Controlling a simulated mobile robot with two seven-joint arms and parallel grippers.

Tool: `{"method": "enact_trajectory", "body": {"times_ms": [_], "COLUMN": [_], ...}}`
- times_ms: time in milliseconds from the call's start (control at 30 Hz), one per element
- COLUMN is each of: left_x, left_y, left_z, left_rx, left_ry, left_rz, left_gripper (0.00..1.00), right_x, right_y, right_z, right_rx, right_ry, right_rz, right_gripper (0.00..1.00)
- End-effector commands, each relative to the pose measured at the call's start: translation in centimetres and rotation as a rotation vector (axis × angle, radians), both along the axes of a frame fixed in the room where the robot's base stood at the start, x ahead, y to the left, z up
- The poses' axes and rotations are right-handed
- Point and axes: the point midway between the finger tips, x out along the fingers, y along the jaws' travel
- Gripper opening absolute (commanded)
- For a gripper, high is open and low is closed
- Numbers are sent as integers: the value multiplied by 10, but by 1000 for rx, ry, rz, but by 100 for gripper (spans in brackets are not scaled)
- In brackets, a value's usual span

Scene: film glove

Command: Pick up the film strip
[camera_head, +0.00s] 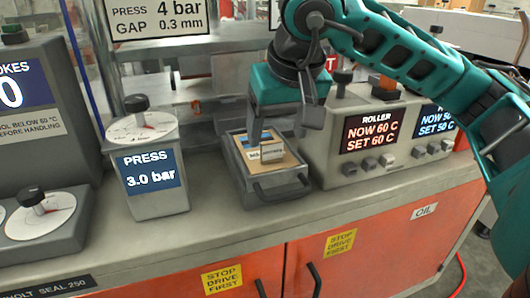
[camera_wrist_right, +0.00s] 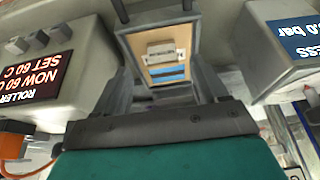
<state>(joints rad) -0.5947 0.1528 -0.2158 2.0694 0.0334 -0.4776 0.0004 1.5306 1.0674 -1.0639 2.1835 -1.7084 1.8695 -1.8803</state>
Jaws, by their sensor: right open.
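A grey metal tray (camera_head: 279,186) with a tan floor stands on the bench, its handle toward the front. In it lie a blue strip (camera_head: 257,137), which looks like film, and a small pale labelled piece (camera_head: 270,152). The wrist view shows the blue strip (camera_wrist_right: 167,73) beside the pale piece (camera_wrist_right: 163,50). My right gripper (camera_head: 280,128) is open and points down above the tray, with nothing visible between its fingers. It partly hides the tray's back in the head view. My left gripper is out of view.
A press dial unit (camera_head: 152,172) stands left of the tray. A roller control box (camera_head: 370,140) with knobs stands close on its right. Upright guards and signs are behind. The bench front (camera_head: 240,225) is clear.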

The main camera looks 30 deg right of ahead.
Motion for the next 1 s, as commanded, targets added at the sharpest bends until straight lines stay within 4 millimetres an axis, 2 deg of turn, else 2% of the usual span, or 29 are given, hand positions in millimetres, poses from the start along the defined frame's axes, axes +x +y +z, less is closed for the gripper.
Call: {"method": "enact_trajectory", "body": {"times_ms": [100, 300, 600, 1000], "left_x": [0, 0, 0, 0], "left_y": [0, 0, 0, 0], "left_z": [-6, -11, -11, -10], "left_rx": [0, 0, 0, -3], "left_ry": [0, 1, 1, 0], "left_rz": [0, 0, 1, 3], "left_gripper": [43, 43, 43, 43], "right_x": [8, 18, 20, 20], "right_y": [0, -2, -2, -2], "right_z": [-18, -41, -43, -43], "right_rx": [-1, 0, 1, 2], "right_ry": [4, 2, 1, 1], "right_rz": [-1, -1, -1, -1], "right_gripper": [72, 72, 71, 33]}}
